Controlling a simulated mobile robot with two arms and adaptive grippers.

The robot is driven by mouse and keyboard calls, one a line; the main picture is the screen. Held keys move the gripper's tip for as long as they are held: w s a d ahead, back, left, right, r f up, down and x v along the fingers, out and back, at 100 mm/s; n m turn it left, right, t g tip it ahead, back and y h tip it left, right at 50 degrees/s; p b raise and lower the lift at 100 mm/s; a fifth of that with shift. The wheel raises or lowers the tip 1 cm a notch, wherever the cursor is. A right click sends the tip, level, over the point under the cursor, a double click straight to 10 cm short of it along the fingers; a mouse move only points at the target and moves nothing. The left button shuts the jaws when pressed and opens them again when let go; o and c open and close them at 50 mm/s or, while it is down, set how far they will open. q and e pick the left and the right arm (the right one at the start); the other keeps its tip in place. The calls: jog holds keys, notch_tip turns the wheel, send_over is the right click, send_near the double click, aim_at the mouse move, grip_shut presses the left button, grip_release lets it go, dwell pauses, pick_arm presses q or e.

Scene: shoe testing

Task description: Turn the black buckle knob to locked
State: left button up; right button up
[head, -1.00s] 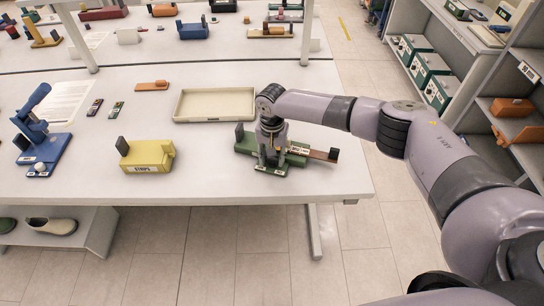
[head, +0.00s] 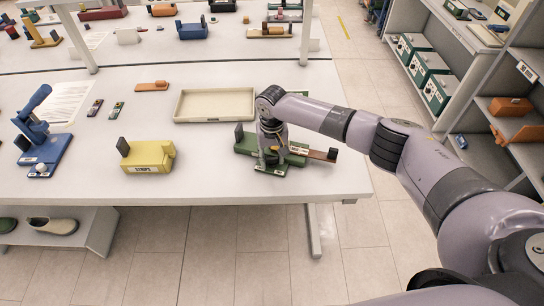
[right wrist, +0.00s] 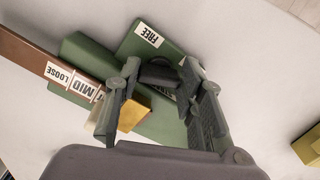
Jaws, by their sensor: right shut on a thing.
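The green buckle fixture (head: 245,146) stands near the right front of the table, with a brown strap (head: 322,154) running out to its right. My right gripper (head: 272,160) points down over it and hides its middle. In the right wrist view my right gripper (right wrist: 160,72) is shut with its fingertips on either side of the black knob (right wrist: 158,75), which is only partly visible. A "FREE" label (right wrist: 149,35) shows beside the knob on the green base. "MID" and "LOOSE" labels lie along the strap side. A yellow block (right wrist: 132,115) is below the knob. My left gripper is not in view.
An empty beige tray (head: 214,105) lies behind the fixture. A yellow "STRAPS" fixture (head: 148,156) and a blue fixture (head: 42,140) stand to the left. The table's front edge is close; shelves (head: 500,110) stand at the right.

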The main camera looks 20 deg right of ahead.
jog(key=o, duration=1.2)
jog(key=shift+c, duration=0.2)
